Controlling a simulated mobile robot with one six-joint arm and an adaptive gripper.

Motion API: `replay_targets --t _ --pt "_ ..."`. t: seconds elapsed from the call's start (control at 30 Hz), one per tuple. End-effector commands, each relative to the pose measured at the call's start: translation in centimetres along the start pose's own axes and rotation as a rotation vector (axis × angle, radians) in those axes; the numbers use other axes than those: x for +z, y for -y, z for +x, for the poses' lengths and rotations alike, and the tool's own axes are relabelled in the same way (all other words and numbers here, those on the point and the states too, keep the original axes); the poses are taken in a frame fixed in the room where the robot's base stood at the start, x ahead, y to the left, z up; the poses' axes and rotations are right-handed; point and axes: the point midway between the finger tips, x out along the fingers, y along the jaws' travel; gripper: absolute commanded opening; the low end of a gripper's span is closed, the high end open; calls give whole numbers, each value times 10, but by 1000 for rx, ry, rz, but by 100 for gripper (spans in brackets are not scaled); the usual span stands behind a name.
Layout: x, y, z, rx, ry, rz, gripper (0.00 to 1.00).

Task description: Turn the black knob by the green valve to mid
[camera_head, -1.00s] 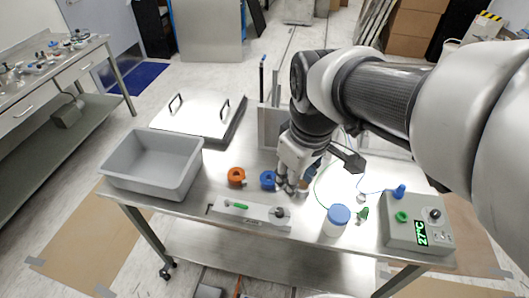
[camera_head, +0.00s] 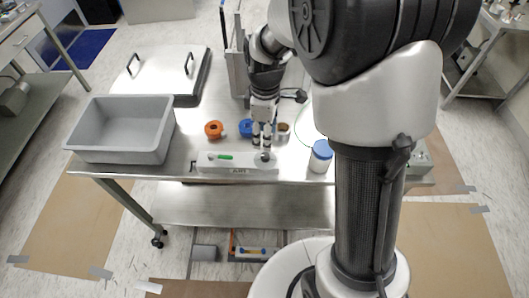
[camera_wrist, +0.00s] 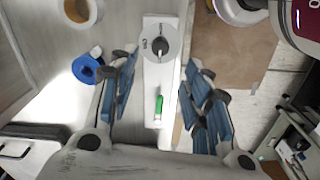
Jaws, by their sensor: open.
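The black knob (camera_wrist: 159,46) sits on a round grey dial with small lettering, at one end of a pale bar-shaped panel (camera_wrist: 160,78). The green valve (camera_wrist: 158,107) is a slim green handle further along the same panel; it also shows in the head view (camera_head: 225,157). In the head view the knob (camera_head: 265,157) is at the panel's right end, just below my fingertips. My gripper (camera_head: 261,143) points down over that end. In the wrist view its two blue-padded fingers (camera_wrist: 160,70) are apart, one on each side of the panel, with nothing between them held.
A blue ring (camera_head: 246,128), an orange ring (camera_head: 214,130) and a brown-topped round item (camera_head: 283,130) stand behind the panel. A blue-lidded white jar (camera_head: 321,156) is to the right. A grey bin (camera_head: 121,128) stands left. A metal lid with handles (camera_head: 165,74) lies behind.

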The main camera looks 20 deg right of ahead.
Motion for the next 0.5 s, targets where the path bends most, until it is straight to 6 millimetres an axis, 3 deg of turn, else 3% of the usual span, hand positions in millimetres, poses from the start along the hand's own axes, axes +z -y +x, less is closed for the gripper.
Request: replay_targets --t 0.03,0.2,0.5 --pt "0 1 15 -3 1 0 44" --pt "0 1 52 -3 2 1 44" --pt "0 0 90 0 0 1 44"
